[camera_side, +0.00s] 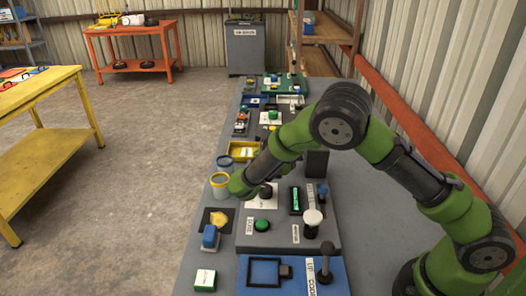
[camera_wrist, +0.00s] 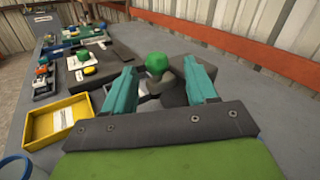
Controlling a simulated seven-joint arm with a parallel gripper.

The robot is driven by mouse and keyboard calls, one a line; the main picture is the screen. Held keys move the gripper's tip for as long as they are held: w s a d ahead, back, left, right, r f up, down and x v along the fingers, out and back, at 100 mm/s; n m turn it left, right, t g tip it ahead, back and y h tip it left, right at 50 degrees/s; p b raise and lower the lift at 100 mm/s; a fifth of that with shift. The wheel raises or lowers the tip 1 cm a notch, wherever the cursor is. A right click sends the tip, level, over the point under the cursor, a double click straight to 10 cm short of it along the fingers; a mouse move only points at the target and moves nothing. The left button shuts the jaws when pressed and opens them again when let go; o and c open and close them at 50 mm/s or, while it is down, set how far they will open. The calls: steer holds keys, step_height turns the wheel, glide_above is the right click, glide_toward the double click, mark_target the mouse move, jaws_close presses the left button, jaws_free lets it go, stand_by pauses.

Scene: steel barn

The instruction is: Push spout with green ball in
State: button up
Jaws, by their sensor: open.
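The green ball (camera_wrist: 157,62) shows in the wrist view as a knob on top of a grey piece, the spout (camera_wrist: 173,92). My gripper (camera_wrist: 164,72) is open, with its two teal fingers wide apart. The ball appears in the gap between the fingertips, nearer the left one. I cannot tell whether a finger touches the spout, and its lower part is partly hidden by the fingers. In the side view my green arm reaches over the bench and hides the ball, the spout and the fingers.
A yellow tray (camera_wrist: 58,122) lies left of my gripper, with a blue-rimmed cup (camera_wrist: 15,168) nearer. A green button (camera_side: 273,115) sits on a white plate farther along the bench. A black-stemmed white knob (camera_side: 312,217) stands nearer. Bare grey bench (camera_wrist: 262,95) lies to the right.

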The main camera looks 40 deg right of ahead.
steer(key=s+a, duration=0.2)
steer(key=a, duration=1)
steer(key=shift+s, duration=0.25)
steer(key=s+d+r+m+g+y, duration=0.45)
steer(key=s+d+m+y, duration=0.35)
steer(key=s+m+y, duration=0.25)
steer(key=s+a+r+m+t+y, duration=0.3)
steer(key=s+r+m+t+y, duration=0.5)
steer(key=m, duration=0.8)
steer(key=shift+s+a+y, duration=0.4)
steer(key=shift+s+y, duration=0.15)
steer(key=shift+s, duration=0.25)
